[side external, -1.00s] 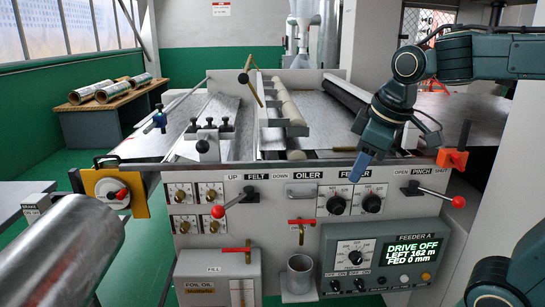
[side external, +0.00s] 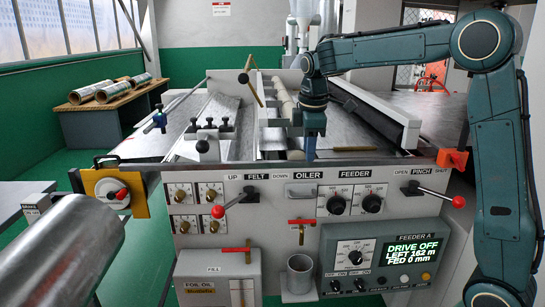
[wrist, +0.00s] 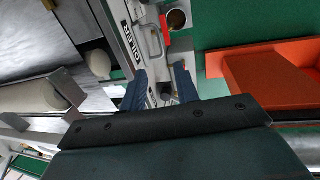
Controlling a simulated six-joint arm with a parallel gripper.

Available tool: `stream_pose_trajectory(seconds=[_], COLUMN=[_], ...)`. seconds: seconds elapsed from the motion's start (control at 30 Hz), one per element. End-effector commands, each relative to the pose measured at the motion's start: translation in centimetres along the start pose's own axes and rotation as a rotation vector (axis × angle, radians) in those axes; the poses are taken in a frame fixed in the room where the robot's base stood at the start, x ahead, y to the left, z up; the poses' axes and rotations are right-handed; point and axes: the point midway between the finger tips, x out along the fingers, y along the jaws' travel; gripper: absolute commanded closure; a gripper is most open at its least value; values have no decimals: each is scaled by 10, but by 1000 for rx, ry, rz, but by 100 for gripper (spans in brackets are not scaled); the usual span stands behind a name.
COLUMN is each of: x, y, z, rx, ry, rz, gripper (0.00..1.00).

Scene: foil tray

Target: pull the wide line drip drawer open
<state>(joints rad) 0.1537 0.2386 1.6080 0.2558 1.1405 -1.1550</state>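A grey pull handle (side external: 301,190) sits on the machine's front panel beside the OILER label (side external: 307,175). I take it as the drip drawer's handle; I see no drawer front standing out from the panel. The handle also shows in the wrist view (wrist: 153,42), beyond my fingertips. My gripper (side external: 311,152) points down above the panel's top edge, a little above and right of the handle, apart from it. In the wrist view (wrist: 160,88) its two blue fingers are spread with nothing held between them.
A red-knobbed felt lever (side external: 232,202) is left of the handle and a pinch lever (side external: 432,194) far right. Below are a small red valve lever (side external: 301,222) and a metal cup (side external: 300,272). Feeder knobs (side external: 337,205) sit close right. An orange block (side external: 452,158) is on the right edge.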

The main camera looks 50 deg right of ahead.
Motion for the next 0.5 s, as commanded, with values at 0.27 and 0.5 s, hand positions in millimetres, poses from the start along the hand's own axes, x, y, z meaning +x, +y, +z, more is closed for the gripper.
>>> stream_pose_trajectory(seconds=[0.27, 0.5], x=[3, 16], y=[2, 2], z=[0, 0], rx=[-5, -5], ry=[-2, -5], rz=[-2, -3], gripper=[69, 69])
